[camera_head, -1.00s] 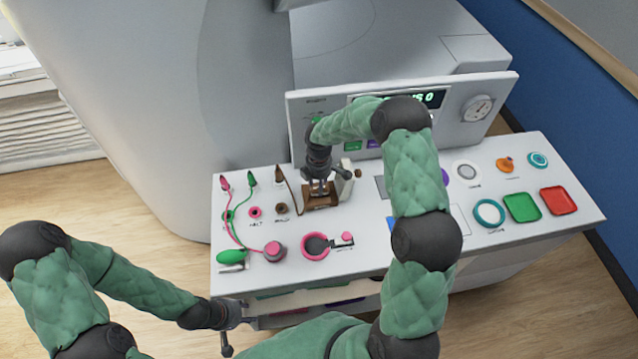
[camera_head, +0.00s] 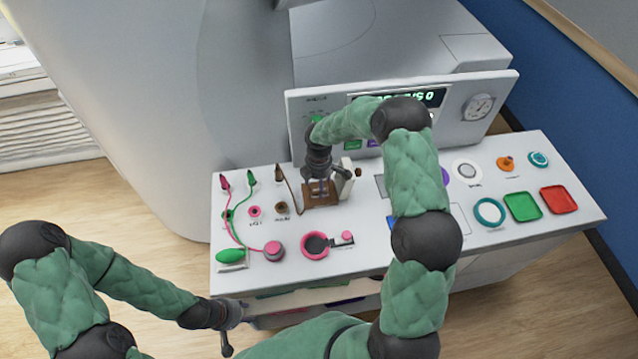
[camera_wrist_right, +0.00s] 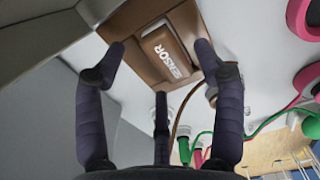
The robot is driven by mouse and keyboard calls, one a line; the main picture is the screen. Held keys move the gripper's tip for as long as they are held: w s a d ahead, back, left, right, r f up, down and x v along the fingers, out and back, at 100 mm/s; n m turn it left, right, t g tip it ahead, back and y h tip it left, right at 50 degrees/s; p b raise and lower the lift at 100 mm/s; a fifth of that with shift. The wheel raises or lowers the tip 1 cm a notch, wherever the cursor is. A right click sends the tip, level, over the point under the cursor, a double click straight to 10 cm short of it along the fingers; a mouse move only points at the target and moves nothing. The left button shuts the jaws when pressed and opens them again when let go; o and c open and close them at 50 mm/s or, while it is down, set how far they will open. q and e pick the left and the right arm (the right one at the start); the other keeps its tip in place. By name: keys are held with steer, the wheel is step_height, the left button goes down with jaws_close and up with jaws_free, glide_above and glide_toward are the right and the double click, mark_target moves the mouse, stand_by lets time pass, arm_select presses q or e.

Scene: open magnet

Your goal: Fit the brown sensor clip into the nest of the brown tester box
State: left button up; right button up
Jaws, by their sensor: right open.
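The brown tester box (camera_head: 328,201) sits at the back left of the console, with a white upright part at its right side. In the right wrist view, the brown sensor clip (camera_wrist_right: 168,50), marked SENSOR, lies within the raised brown frame of the tester box (camera_wrist_right: 133,17). Whether it is fully seated I cannot tell. My right gripper (camera_head: 320,188) is over the box. Its fingers (camera_wrist_right: 160,70) are spread apart, with the clip beyond their tips and nothing held. My left gripper (camera_head: 238,334) is open and empty by the console's front left edge.
A brown cord (camera_head: 291,189) runs from a brown plug to the box. Pink and green leads (camera_head: 235,225) lie to the left. A pink ring (camera_head: 315,245) stands in front, and green and red trays (camera_head: 522,207) at the right. The display panel (camera_head: 305,125) rises behind.

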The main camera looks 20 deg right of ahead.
step_height(320, 180, up, 12)
stand_by(0.5)
